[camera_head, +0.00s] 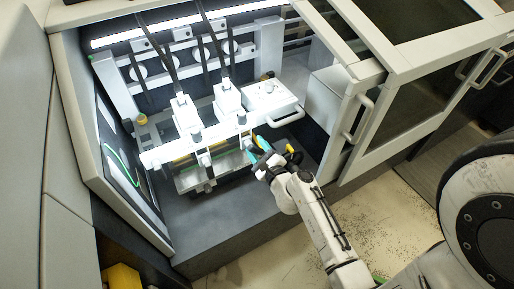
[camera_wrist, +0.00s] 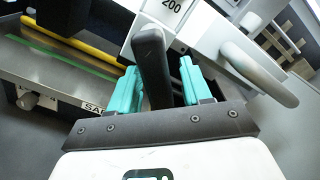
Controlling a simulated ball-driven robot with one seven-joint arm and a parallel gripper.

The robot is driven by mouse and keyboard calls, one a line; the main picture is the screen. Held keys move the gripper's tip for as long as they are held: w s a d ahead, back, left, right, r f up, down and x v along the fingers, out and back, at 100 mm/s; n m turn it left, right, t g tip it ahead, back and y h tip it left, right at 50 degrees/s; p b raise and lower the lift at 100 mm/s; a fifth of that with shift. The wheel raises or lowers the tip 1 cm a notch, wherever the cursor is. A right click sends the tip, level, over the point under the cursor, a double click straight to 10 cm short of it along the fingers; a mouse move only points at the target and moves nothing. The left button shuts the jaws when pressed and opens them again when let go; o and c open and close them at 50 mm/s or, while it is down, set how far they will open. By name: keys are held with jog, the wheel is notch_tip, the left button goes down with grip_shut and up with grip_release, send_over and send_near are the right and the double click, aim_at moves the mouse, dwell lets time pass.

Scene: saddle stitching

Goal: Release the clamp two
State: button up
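In the wrist view, my gripper's two teal fingers (camera_wrist: 160,88) stand apart on either side of a black lever (camera_wrist: 151,58). The lever stands between the fingers, with a visible gap on its right side; contact on its left is unclear. In the head view, my gripper (camera_head: 262,157) is at the front right of the white stitching unit (camera_head: 195,150), inside the open machine bay. The lever is too small to make out there. No mark shows which clamp is number two.
A yellow rod (camera_wrist: 75,38) runs at left. An open framed door (camera_head: 355,110) stands right of the bay.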

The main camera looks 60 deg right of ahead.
grip_shut()
jog(key=shift+s+n, duration=0.1)
jog(key=shift+n, duration=0.2)
jog(key=shift+s+d+r+n+b, duration=0.1)
jog(key=shift+d+r+n+b, duration=0.1)
jog(key=shift+n, duration=0.4)
jog(key=shift+s+d+r+n+b, duration=0.1)
jog(key=shift+r+n+b, duration=0.1)
jog(key=shift+n, duration=0.4)
jog(key=shift+d+r+n, duration=0.1)
jog(key=shift+r+n, duration=0.15)
jog(key=shift+n, duration=0.45)
jog(key=shift+d+r+n, duration=0.1)
jog(key=shift+r+n, duration=0.1)
jog(key=shift+n, duration=0.5)
jog(key=shift+o, duration=0.3)
grip_release()
jog(key=shift+s+a, duration=0.1)
jog(key=shift+s, duration=0.05)
